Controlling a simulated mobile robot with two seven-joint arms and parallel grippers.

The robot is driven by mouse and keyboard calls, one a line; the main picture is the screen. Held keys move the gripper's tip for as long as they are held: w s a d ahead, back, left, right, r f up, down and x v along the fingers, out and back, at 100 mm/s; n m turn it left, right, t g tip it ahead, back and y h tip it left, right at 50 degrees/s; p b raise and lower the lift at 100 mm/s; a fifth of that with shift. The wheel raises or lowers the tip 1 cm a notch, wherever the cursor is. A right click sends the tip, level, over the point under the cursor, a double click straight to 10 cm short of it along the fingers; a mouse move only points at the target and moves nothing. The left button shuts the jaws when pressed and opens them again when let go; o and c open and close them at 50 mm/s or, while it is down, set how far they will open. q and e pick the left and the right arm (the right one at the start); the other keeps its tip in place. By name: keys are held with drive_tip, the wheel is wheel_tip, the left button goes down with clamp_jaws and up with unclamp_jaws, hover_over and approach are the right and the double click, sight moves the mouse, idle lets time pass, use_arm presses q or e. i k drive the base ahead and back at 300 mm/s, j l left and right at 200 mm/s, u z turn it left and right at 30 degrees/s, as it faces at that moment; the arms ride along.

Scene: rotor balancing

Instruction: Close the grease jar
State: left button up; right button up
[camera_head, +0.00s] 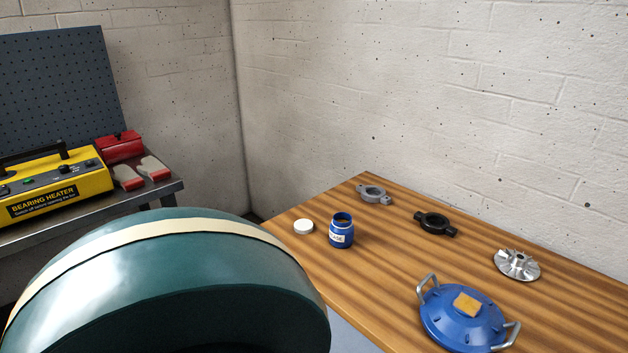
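The grease jar (341,233) is a small blue jar with a white label. It stands upright and open on the wooden bench, with brownish grease showing at its mouth. A round white lid (303,227) lies flat on the bench just left of the jar, apart from it. Neither of my grippers is in view.
The wooden bench (400,262) also holds a grey clamp ring (374,195), a black ring part (434,223), a silver finned impeller (517,264) and a blue handled cover (449,324). A large dark green rounded body (180,275) fills the lower left. A yellow bearing heater (55,187) stands behind.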

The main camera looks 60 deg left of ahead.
sight(341, 226)
drive_tip(key=k+j+z, duration=0.15)
drive_tip(key=j, duration=0.2)
drive_tip(key=k+j+z, duration=0.1)
drive_tip(key=j, duration=0.25)
drive_tip(key=k+j+z, duration=0.15)
drive_tip(key=k+j, duration=0.2)
drive_tip(key=j, duration=0.2)
drive_tip(key=k+j, duration=0.25)
drive_tip(key=j, duration=0.2)
drive_tip(key=k+j+z, duration=0.1)
drive_tip(key=j, duration=0.3)
drive_tip(key=k+j, duration=0.6)
drive_tip(key=j, duration=0.25)
